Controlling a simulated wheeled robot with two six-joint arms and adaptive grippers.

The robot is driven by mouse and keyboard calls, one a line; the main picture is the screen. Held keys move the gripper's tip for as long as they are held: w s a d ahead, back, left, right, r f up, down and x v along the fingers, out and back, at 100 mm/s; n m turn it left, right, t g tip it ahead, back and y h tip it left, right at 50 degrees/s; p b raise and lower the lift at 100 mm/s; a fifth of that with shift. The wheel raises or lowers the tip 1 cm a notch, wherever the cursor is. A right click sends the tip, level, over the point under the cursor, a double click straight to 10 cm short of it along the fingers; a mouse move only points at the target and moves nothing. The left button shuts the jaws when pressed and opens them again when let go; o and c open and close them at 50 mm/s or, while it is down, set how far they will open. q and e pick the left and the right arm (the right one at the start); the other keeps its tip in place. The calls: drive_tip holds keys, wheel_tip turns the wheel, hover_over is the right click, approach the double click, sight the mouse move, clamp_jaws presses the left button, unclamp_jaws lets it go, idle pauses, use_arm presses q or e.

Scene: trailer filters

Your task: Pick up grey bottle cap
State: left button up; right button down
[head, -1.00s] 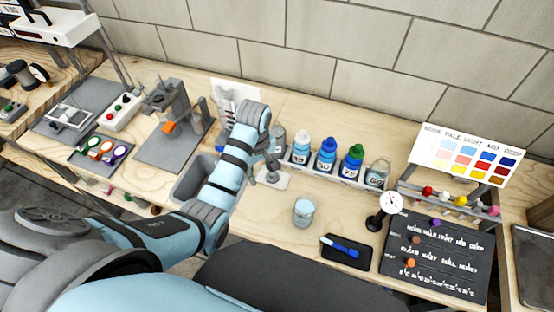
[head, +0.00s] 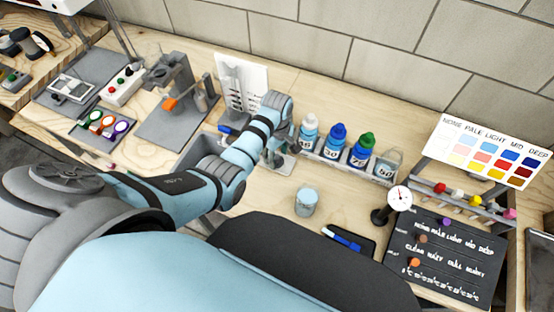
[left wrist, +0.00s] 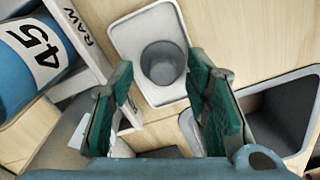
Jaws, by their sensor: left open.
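The grey bottle cap (left wrist: 163,63) shows in the left wrist view as a round grey piece with a darker inner circle. It sits on a small white tray (left wrist: 128,38). My left gripper (left wrist: 160,78) is open, with one green-padded finger on each side of the cap in the picture. I see no contact with it. In the head view my left gripper (head: 272,157) is over the white tray (head: 285,166), left of the bottles, and the arm hides the cap. My right gripper is not in view.
A bottle marked 45 (left wrist: 38,55) stands in a rack marked RAW, left of the gripper. A grey bin (left wrist: 275,115) is at the right. More bottles (head: 337,143) stand in the row. A clear jar (head: 306,201) and a dial gauge (head: 399,196) stand nearer the front.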

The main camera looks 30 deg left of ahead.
use_arm(q)
drive_tip(key=shift+s, duration=0.25)
drive_tip(key=shift+c, duration=1.2)
drive_tip(key=c, duration=0.6)
drive_tip(key=shift+r, duration=0.15)
